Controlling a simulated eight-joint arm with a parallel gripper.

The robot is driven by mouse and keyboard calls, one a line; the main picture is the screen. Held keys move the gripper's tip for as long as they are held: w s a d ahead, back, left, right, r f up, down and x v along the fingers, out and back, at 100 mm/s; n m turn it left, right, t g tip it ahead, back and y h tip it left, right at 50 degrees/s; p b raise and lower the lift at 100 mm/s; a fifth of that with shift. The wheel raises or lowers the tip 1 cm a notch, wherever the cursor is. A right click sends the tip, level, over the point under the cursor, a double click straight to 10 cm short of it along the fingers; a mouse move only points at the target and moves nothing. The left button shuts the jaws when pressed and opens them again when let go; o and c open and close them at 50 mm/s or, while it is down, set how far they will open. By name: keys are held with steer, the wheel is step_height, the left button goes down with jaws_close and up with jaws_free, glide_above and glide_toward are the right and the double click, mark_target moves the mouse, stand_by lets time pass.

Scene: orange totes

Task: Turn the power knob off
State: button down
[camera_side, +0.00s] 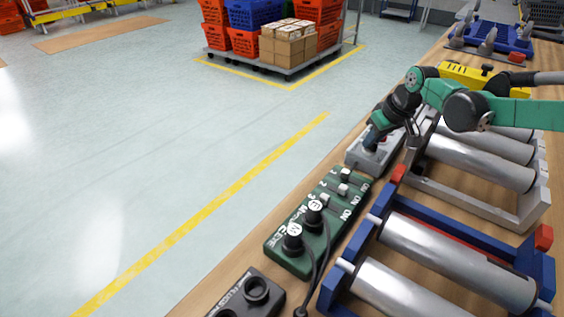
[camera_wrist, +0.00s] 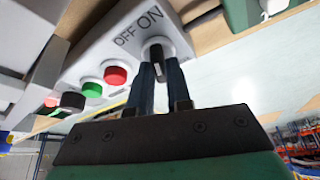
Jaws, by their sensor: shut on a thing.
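The power knob (camera_wrist: 157,52) is a black rotary knob on a light grey control box (camera_wrist: 100,48), with OFF and ON printed beside it. In the wrist view my gripper (camera_wrist: 158,68) has its two dark blue fingers closed around the knob, one on each side. The knob's lower part is partly covered by the fingers, and I cannot tell its exact setting. In the side view the grey box (camera_side: 357,157) stands near the bench's left edge, with my gripper (camera_side: 372,142) over it. The knob itself is hidden there.
Red (camera_wrist: 115,75) and green (camera_wrist: 92,90) buttons sit close by on the box. A green switch box (camera_side: 290,258) with cables stands nearer the camera. Roller frames (camera_side: 530,215) line the right. Open floor lies left of the bench.

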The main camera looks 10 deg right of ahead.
steer(key=n+y, duration=0.1)
steer(key=n, duration=0.2)
steer(key=n+g+y, duration=0.1)
steer(key=n, duration=0.2)
steer(key=shift+w+d, duration=0.1)
steer(key=n+g, duration=0.1)
steer(key=n, duration=0.2)
steer(key=n+g+y, duration=0.1)
steer(key=n, duration=0.2)
steer(key=shift+w+g, duration=0.1)
steer(key=shift+g, duration=0.2)
steer(key=shift+n, duration=0.3)
steer(key=c, duration=0.8)
jaws_free()
steer(key=shift+v, duration=2.8)
